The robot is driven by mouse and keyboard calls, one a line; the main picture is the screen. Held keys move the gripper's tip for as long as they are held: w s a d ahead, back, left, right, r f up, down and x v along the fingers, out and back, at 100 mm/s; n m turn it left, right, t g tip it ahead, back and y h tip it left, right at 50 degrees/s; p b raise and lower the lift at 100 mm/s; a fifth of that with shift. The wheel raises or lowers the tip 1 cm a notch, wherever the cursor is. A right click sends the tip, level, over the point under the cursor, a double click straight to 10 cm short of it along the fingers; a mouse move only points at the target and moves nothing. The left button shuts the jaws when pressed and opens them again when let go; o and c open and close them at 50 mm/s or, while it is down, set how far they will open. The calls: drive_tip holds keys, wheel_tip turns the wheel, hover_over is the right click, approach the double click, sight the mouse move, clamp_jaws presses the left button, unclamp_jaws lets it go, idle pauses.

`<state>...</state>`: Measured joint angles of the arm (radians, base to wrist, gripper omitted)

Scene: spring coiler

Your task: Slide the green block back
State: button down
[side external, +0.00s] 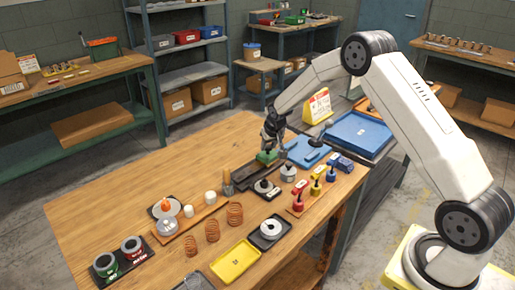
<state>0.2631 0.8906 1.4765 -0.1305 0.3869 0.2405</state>
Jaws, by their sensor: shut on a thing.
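The green block (266,157) sits at the far end of a dark track (238,175) on the wooden workbench. My gripper (269,147) points down at the green block from above and is shut on it. The fingertips are small here and partly hide the block's top.
A blue plate (306,151) lies just right of the block, with a blue tray (357,136) beyond it. A dark base with a knob (265,188) and a grey-white canister (289,173) stand in front. Coiled springs (235,213) and a yellow tray (235,262) are nearer.

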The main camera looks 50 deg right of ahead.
idle(0.6)
drive_tip(key=a, duration=1.3)
drive_tip(key=shift+a, duration=0.1)
drive_tip(key=shift+c, duration=2.2)
unclamp_jaws()
drive_tip(key=shift+o, duration=0.7)
drive_tip(key=shift+r, duration=0.1)
drive_tip(key=v, duration=0.7)
drive_tip(key=shift+s+r, duration=0.2)
drive_tip(key=shift+r, duration=0.05)
drive_tip(key=shift+s, duration=0.1)
